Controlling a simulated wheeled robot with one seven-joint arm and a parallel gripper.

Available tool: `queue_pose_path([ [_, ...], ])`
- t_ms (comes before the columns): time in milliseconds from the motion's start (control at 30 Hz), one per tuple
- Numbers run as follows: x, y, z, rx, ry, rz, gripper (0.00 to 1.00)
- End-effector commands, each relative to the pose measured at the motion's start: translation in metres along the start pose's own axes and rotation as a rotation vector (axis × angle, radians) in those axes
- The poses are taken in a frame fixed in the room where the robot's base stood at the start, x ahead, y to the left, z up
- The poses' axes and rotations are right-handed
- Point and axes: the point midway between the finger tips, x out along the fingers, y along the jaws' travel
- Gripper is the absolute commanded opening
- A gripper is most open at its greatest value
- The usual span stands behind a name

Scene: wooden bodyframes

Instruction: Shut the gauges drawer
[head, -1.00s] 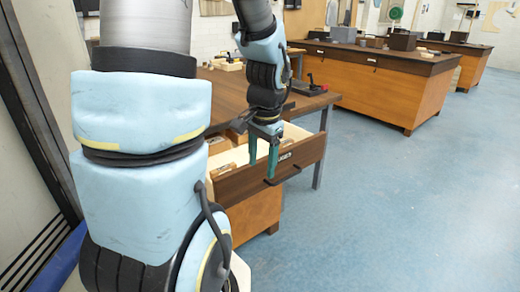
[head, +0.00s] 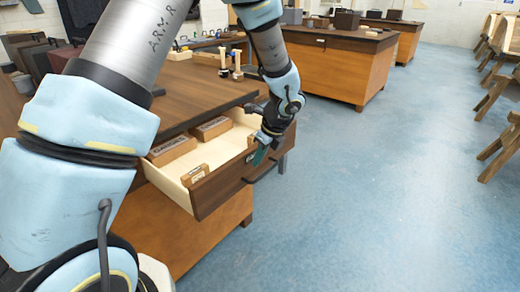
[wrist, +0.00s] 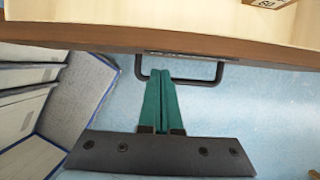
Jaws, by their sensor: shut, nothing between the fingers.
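The gauges drawer (head: 221,189) stands pulled out from the wooden bench, with a dark front and pale inside. Boxes labelled as gauges (head: 172,149) lie in it. My gripper (head: 260,156) is at the outer side of the drawer front, near its handle. In the wrist view the shut green fingers (wrist: 161,74) point at the black bar handle (wrist: 221,72), with their tips at or just over it. I cannot tell whether they touch it. The drawer's front edge (wrist: 100,40) runs across the top of that view. My arm hides part of the drawer front in the head view.
The bench top (head: 195,90) lies above the drawer, with mallet-like tools (head: 237,65) at its far end. Another bench (head: 340,65) stands further back. Wooden frames (head: 500,130) stand at the right. The blue floor (head: 390,200) before the drawer is clear.

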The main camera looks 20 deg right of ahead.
Motion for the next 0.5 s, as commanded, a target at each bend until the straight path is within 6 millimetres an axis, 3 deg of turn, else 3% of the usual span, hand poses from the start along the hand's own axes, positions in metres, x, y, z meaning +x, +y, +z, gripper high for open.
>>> queue_pose_path([
  [200,0.03,0.0,0.0,0.0,0.0,0.001,0.0],
  [500,0.04,0.0,0.0,-0.002,0.0,-0.001,0.0],
])
